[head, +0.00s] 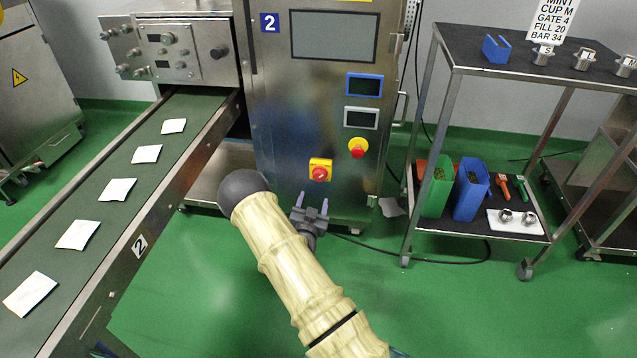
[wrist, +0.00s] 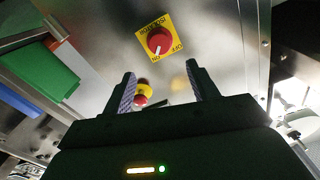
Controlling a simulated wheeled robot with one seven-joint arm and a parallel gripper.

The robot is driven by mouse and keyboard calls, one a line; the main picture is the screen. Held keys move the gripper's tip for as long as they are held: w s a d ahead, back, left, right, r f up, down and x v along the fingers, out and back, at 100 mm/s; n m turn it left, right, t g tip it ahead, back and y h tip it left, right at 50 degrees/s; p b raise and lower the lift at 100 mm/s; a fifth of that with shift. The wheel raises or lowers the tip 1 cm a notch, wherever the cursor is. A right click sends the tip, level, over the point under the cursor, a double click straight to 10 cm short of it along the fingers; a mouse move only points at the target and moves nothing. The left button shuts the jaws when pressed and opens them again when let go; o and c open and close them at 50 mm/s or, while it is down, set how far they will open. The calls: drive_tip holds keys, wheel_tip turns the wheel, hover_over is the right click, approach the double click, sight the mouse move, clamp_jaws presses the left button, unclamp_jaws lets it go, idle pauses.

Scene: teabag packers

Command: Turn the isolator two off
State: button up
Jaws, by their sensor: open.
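The isolator (head: 320,170) is a red rotary knob on a square yellow plate, low on the front of the steel machine marked 2 (head: 295,110). In the wrist view the isolator (wrist: 160,40) shows upside down, with a white pointer mark on the knob towards the lettering that seems to read ON. My gripper (head: 312,203) is open and empty, just below and in front of the isolator, apart from it. In the wrist view the isolator lies beyond the fingertips (wrist: 160,75), between their lines.
A red mushroom button on a yellow base (head: 358,148) sits up and right of the isolator. A conveyor (head: 100,225) with several white packets runs on the left. A trolley (head: 465,50) with containers stands right. Green floor is clear in front of the machine, apart from a black cable.

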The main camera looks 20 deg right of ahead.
sight(319, 177)
drive_tip(key=b+x, duration=0.3)
drive_tip(key=x, duration=0.7)
drive_tip(key=shift+f+b, duration=0.1)
drive_tip(key=shift+b, duration=0.2)
drive_tip(key=shift+w+d, duration=0.35)
drive_tip(key=shift+w, duration=0.1)
drive_tip(key=shift+c, duration=0.2)
drive_tip(key=c, duration=1)
